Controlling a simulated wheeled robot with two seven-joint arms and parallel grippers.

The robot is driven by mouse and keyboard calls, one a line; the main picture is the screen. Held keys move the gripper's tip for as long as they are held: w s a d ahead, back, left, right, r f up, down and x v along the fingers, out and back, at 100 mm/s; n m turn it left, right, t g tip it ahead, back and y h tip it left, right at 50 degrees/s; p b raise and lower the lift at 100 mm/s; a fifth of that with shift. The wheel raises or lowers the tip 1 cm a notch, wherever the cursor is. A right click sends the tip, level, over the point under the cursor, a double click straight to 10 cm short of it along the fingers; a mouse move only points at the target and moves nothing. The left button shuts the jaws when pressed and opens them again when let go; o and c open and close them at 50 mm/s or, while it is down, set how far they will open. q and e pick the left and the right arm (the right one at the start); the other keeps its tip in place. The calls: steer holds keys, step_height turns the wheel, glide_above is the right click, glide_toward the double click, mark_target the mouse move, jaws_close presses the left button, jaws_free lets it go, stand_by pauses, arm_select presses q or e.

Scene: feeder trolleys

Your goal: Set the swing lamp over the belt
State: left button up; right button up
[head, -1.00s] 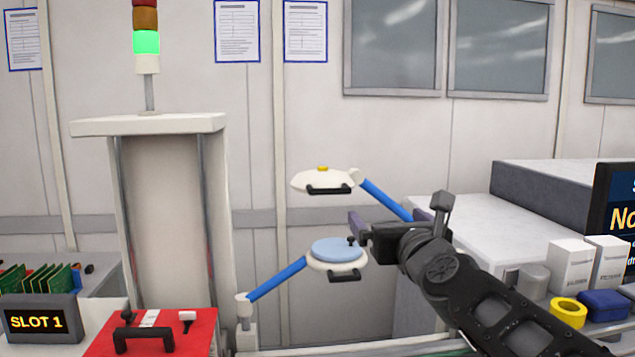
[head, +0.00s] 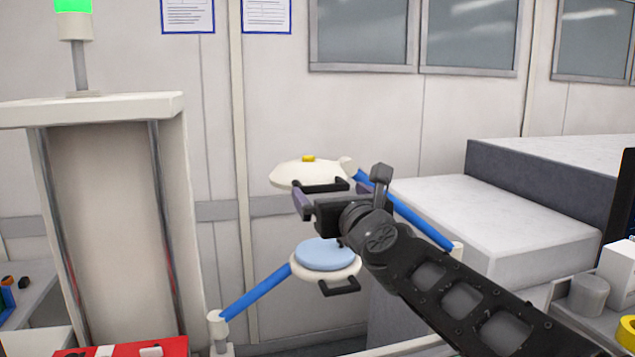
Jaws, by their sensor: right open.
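The swing lamp (head: 300,174) is a white dome with a yellow knob on top and a black handle (head: 322,187) at its front edge. A blue arm (head: 415,222) carries it from a post at the right. My right gripper (head: 328,200) is open, just below and in front of the handle. It overlaps the handle in the picture; I cannot tell whether they touch. My right arm hides part of the blue arm. The belt is not clearly in view; only a pale rail edge (head: 405,347) shows at the bottom. My left gripper is not in view.
A magnifier (head: 325,254) with a pale blue lens and black handle hangs just below my right gripper, on a blue arm from a left post. A tall white cabinet (head: 110,220) stands at left. A pale machine block (head: 500,220) stands behind my right arm.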

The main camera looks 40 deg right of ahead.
mark_target(323, 186)
arm_select(q)
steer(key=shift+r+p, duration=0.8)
steer(key=shift+p, duration=0.1)
arm_select(e)
steer(key=shift+x, duration=3.9)
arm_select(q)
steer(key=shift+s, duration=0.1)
arm_select(e)
steer(key=shift+c, duration=0.2)
